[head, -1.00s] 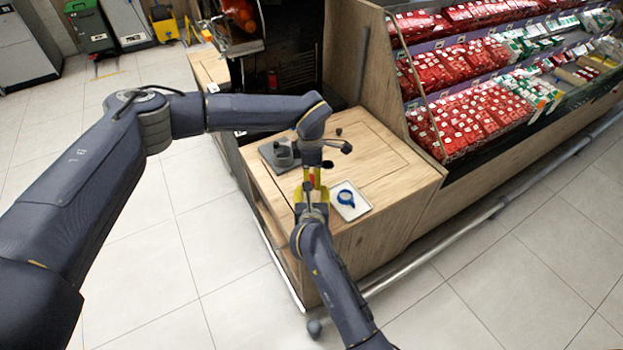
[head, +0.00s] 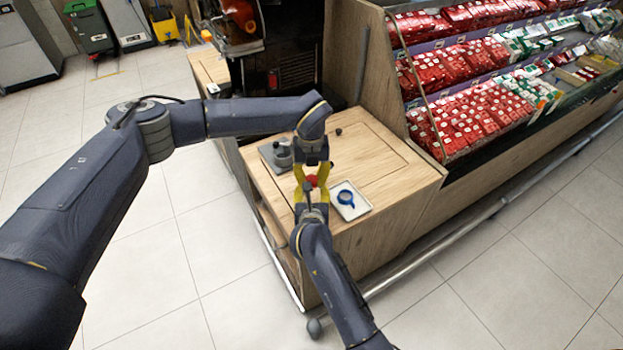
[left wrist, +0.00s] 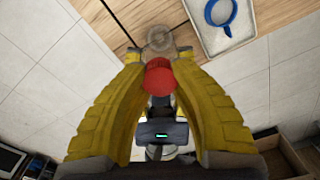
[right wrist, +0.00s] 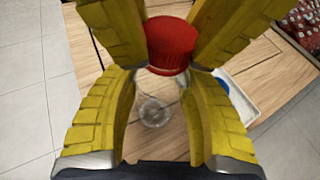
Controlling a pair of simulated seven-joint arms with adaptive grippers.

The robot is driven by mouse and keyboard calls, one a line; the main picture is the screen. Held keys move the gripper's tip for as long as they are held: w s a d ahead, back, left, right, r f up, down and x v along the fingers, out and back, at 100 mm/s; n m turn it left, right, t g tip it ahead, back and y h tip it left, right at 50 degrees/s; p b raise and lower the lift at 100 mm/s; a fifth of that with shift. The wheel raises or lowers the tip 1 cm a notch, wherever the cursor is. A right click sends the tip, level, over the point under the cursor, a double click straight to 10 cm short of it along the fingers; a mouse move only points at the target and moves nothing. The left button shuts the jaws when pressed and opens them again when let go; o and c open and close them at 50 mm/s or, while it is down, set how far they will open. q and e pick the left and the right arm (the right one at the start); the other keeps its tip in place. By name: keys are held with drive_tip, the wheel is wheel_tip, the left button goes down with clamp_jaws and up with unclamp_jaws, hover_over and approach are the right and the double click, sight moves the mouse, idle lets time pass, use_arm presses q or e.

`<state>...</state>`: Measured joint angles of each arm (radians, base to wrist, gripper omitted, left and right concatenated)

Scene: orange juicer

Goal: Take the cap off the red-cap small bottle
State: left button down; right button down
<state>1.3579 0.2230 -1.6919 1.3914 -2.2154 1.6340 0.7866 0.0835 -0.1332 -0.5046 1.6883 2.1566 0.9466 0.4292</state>
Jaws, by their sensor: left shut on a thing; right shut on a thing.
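The small bottle's red cap (head: 311,181) shows between my two grippers above the wooden counter. It is clear in the left wrist view (left wrist: 159,76) and the right wrist view (right wrist: 171,45). My left gripper (head: 312,178) comes from the far side, its fingers shut on the cap's sides. My right gripper (right wrist: 162,72) comes from the near side, its fingertips just below the cap, shut on the bottle. The clear bottle body (right wrist: 154,111) is faint between the right fingers. Whether cap and bottle are still joined cannot be told.
A grey device (head: 282,155) stands at the counter's left. A small dark knob (head: 338,131) is farther back. The counter's right part is clear.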

use_arm(q)
drive_tip(key=n, duration=0.9)
drive_tip(key=shift+n, duration=0.3)
drive_tip(key=n, duration=0.4)
drive_tip(key=shift+r, duration=0.5)
drive_tip(key=shift+r, duration=0.6)
drive_tip(key=shift+r, duration=0.15)
drive_tip(key=shift+r, duration=1.9)
use_arm(e)
drive_tip(key=c, duration=0.6)
unclamp_jaws()
